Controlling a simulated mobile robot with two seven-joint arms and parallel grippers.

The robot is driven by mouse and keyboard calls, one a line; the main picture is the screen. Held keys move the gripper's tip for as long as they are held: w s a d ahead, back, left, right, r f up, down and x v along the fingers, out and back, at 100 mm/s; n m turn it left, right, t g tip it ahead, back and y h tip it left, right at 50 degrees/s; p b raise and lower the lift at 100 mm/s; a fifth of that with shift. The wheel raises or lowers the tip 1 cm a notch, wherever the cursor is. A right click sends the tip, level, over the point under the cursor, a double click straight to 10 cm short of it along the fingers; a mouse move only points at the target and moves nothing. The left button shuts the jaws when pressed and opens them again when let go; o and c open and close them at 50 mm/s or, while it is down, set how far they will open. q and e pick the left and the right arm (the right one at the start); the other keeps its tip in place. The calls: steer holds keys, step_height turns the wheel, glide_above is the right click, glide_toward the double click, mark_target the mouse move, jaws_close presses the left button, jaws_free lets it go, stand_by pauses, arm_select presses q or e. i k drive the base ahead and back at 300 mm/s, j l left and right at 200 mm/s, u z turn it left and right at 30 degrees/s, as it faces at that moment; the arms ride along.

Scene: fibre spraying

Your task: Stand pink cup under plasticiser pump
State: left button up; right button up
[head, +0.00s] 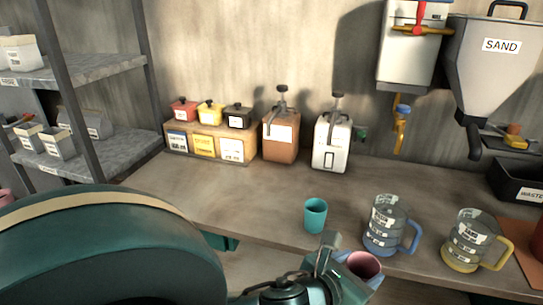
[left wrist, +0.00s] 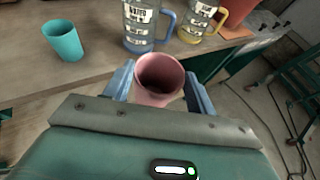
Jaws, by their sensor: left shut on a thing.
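The pink cup (head: 364,265) is between the fingers of my left gripper (head: 350,268), which is shut on it, low in front of the bench's front edge. In the left wrist view the pink cup (left wrist: 160,76) stands between the two blue-grey fingers, and its open mouth shows. Two pump-topped containers stand at the back of the bench: a brown one (head: 280,138) and a white one (head: 331,145). Their labels are too small to read, so I cannot tell which is the plasticiser pump. My right gripper is not in view.
A teal cup (head: 315,216), a blue-handled jug (head: 384,228) and a yellow-handled jug (head: 467,242) stand near the front edge. Small lidded boxes (head: 210,114) sit on a wooden rack at back left. The bench (head: 250,190) is clear before the pumps.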

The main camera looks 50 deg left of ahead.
mark_target(269, 179)
steer(key=j+z, duration=0.1)
steer(key=j, duration=0.45)
steer(key=j+z, duration=0.15)
steer(key=j, duration=0.35)
steer(key=k+j+z, duration=0.1)
steer(key=j, duration=0.45)
steer(key=j+z, duration=0.1)
steer(key=j, duration=0.4)
steer(key=k+j+z, duration=0.15)
steer(key=j, duration=0.4)
